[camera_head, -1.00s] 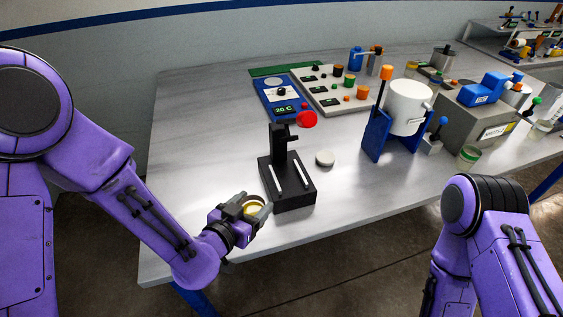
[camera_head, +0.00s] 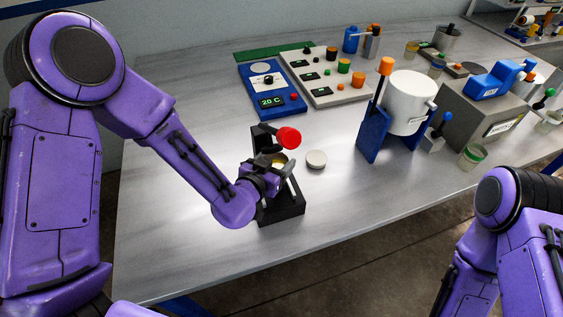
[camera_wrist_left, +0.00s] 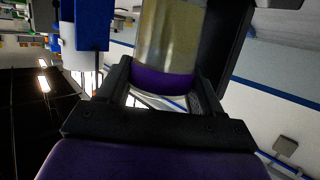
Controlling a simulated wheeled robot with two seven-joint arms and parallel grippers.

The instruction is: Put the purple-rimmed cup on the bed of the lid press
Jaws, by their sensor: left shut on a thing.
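The purple-rimmed cup (camera_head: 278,162) is in the jaws of my left gripper (camera_head: 281,168). In the left wrist view the cup (camera_wrist_left: 168,38) is a clear, yellowish cylinder with a purple band, between the two fingers (camera_wrist_left: 160,88). The black lid press (camera_head: 285,212) stands near the table's front, with a red knob (camera_head: 288,137) on its arm. My left gripper and the cup are over the press in the head view and hide much of its bed. I cannot tell whether the cup touches the bed. My right gripper is out of view.
A pale round disc (camera_head: 316,159) lies just right of the press. A blue panel (camera_head: 272,97) and a white panel (camera_head: 325,85) with knobs are behind. A white pot (camera_head: 407,103) on a blue stand is to the right. The table's left side is clear.

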